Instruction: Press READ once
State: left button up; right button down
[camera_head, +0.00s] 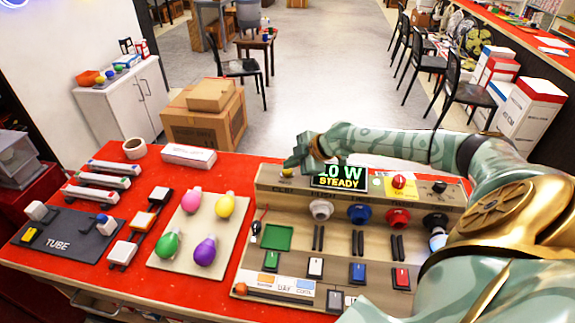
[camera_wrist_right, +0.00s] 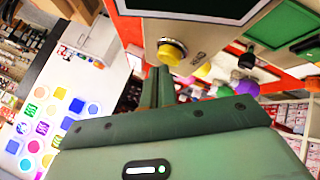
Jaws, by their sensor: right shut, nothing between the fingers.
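The tan test panel (camera_head: 262,205) stands on the red table, with a lit display (camera_head: 340,180) reading what looks like "10 W STEADY", partly covered by my arm. A round yellow button (camera_head: 287,173) sits at the panel's upper left; it also shows in the right wrist view (camera_wrist_right: 171,51), with a small label beside it too blurred to read surely. My right gripper (camera_head: 291,162) is shut and empty, its fingertips at the yellow button. In the right wrist view the fingers (camera_wrist_right: 160,74) end close by the button; I cannot tell whether they touch it. My left gripper is not in view.
The panel also carries a red button on a yellow plate (camera_head: 399,181), several sockets and switches, and a green tray (camera_head: 277,237). Coloured bulbs lie on a beige board (camera_head: 177,225) to the left. A dark TUBE board (camera_head: 60,240) is further left. My right arm crosses the panel's right side.

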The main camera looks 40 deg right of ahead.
aim_at(291, 172)
jog(key=shift+r, duration=0.5)
notch_tip(291, 172, up, 5)
jog(key=p, duration=0.4)
dwell(0.9)
